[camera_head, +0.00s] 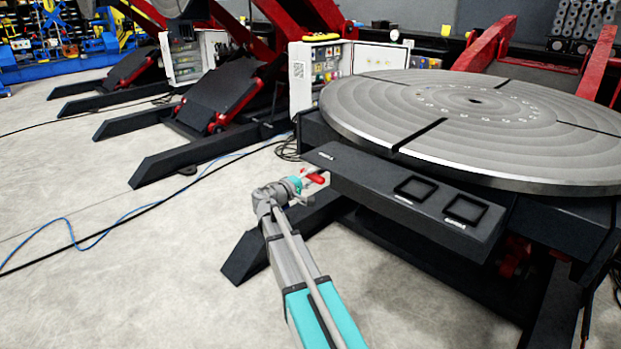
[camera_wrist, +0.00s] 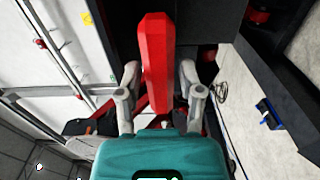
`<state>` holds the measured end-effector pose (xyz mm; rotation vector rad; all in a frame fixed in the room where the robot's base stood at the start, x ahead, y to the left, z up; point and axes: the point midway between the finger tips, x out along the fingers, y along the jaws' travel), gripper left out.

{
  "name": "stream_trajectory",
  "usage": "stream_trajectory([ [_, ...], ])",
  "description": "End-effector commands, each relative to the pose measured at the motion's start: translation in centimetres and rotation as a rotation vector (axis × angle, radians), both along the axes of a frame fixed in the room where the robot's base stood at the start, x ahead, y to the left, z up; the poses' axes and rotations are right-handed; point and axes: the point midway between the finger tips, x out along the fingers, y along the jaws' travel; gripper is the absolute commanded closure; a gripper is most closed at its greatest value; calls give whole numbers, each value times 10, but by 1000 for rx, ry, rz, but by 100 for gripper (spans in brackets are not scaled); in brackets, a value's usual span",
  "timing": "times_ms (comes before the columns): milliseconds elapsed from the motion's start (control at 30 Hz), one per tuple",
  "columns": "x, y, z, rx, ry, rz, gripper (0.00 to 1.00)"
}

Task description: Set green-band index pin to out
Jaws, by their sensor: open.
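A red faceted handle (camera_wrist: 157,60) stands in the middle of the wrist view, between the two grey fingers of my gripper (camera_wrist: 159,82). Gaps show between it and the fingers, which are apart. In the head view a small red piece (camera_head: 316,178), seemingly the same handle, shows at the left end of the dark shelf (camera_head: 370,179), with my gripper (camera_head: 306,190) right beside it. I see no green band in either view, so I cannot tell which pin this is or its position.
The large round grooved table (camera_head: 450,115) of the positioner lies above and behind the shelf. Two square dark-framed recesses (camera_head: 416,188) sit on the shelf's right part. An open control box (camera_head: 318,72) stands behind. The floor (camera_head: 150,250) to the left is mostly clear, with cables.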

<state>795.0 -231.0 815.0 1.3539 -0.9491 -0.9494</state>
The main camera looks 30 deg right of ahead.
Motion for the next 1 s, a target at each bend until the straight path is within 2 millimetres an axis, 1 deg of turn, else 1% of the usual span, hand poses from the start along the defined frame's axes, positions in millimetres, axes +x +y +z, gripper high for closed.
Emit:
stream_trajectory([
  [167, 3, -8, 0, 0, 0, -1, 51],
  [467, 3, -9, 0, 0, 0, 0, 51],
  [567, 3, -9, 0, 0, 0, 0, 68],
  [600, 3, -9, 0, 0, 0, 0, 76],
  [733, 3, -9, 0, 0, 0, -1, 100],
  [1000, 2, -9, 0, 0, 0, -2, 100],
])
